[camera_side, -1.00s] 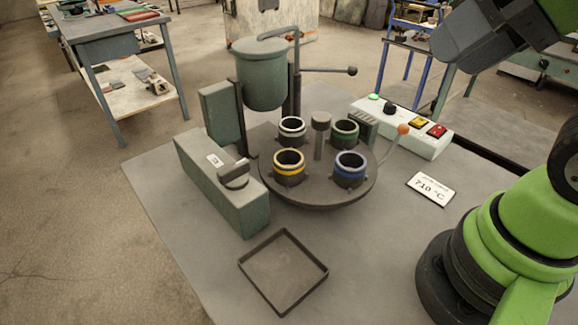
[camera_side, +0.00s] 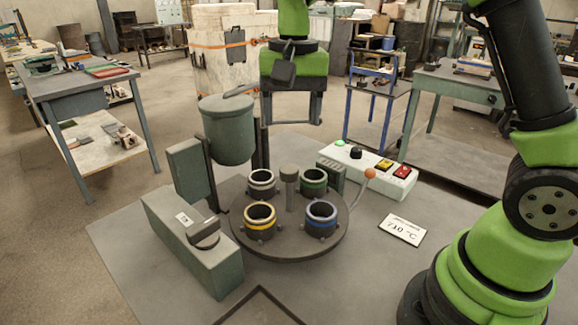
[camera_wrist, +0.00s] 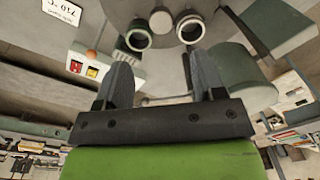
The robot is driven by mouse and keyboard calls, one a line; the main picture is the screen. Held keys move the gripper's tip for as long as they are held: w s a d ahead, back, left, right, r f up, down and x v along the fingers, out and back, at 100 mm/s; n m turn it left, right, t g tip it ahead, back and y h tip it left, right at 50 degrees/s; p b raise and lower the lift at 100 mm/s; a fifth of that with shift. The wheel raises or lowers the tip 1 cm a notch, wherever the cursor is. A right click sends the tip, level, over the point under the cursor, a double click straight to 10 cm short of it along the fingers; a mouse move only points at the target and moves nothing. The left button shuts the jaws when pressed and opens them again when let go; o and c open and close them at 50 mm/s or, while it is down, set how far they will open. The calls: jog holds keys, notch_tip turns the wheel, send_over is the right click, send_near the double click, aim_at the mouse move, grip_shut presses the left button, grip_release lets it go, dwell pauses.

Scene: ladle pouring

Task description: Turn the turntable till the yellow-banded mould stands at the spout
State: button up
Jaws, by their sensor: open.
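The round dark turntable (camera_side: 290,246) carries several moulds around a centre post (camera_side: 289,185). The yellow-banded mould (camera_side: 259,218) stands front left, the blue-banded mould (camera_side: 321,218) front right, the green one (camera_side: 313,181) back right and the white-rimmed one (camera_side: 262,183) back left. The green ladle vessel (camera_side: 227,135) stands behind the white-rimmed mould; I cannot make out its spout. My gripper (camera_side: 292,120) points down above the back of the turntable, open and empty. In the wrist view my gripper (camera_wrist: 158,68) has the green (camera_wrist: 138,38) and white-rimmed (camera_wrist: 190,28) moulds beyond its fingers.
A lever with an orange knob (camera_side: 370,174) rises at the turntable's right edge. A control box (camera_side: 370,170) with buttons and a 710 °C sign (camera_side: 402,229) lie to the right. A green-grey box (camera_side: 195,245) stands at the left.

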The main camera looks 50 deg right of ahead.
aim_at(289, 168)
jog(key=shift+w+f, duration=0.3)
jog(key=shift+f, duration=0.45)
notch_tip(289, 168, down, 9)
jog(key=shift+f, duration=0.15)
grip_shut()
